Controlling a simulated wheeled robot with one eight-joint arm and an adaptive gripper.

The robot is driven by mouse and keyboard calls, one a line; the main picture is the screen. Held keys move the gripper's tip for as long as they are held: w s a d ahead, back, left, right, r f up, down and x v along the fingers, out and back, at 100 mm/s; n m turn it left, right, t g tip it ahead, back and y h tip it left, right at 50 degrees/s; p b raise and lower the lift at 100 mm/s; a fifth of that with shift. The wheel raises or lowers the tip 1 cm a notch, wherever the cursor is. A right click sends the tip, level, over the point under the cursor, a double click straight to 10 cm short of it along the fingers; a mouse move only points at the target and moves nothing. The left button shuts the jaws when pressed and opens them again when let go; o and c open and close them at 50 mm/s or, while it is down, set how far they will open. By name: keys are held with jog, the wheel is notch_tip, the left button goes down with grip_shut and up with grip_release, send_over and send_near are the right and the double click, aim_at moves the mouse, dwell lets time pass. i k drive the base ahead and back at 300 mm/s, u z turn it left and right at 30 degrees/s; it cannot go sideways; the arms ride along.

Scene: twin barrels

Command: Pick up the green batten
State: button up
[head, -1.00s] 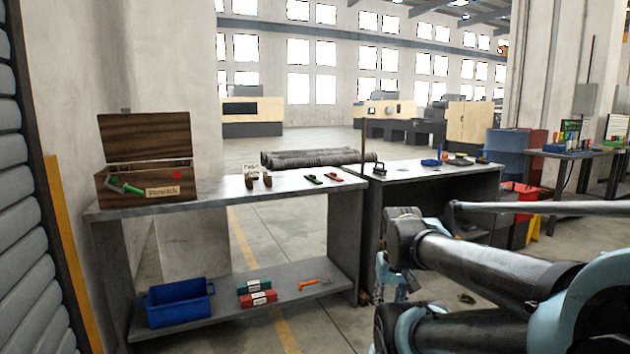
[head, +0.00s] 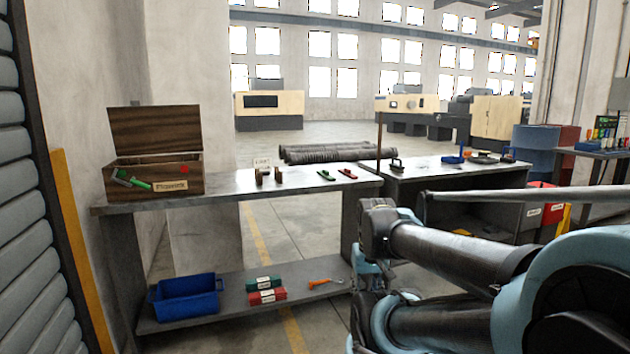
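A small, flat green piece (head: 326,175), which looks like the green batten, lies on top of the left metal bench (head: 225,193), near its right end. A similar red piece (head: 347,173) lies just to its right. Another green, stick-shaped thing (head: 138,184) leans in the open wooden box (head: 190,180) at the bench's left end; I cannot tell exactly what it is. My arm shows at the lower right, folded and well in front of the benches. I cannot make out my gripper's fingers in this view.
Two brown blocks (head: 259,177) and a small sign (head: 262,162) stand mid-bench. The lower shelf holds a blue bin (head: 186,298), green and red cases (head: 267,297) and an orange-handled tool (head: 325,283). A second bench (head: 450,173) stands to the right. A ribbed shutter (head: 22,200) borders the left.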

aim_at(325, 175)
jog(key=z, duration=0.3)
jog(key=i, duration=0.5)
jog(key=z, duration=0.45)
jog(key=i, duration=1.5)
jog(key=u, duration=0.75)
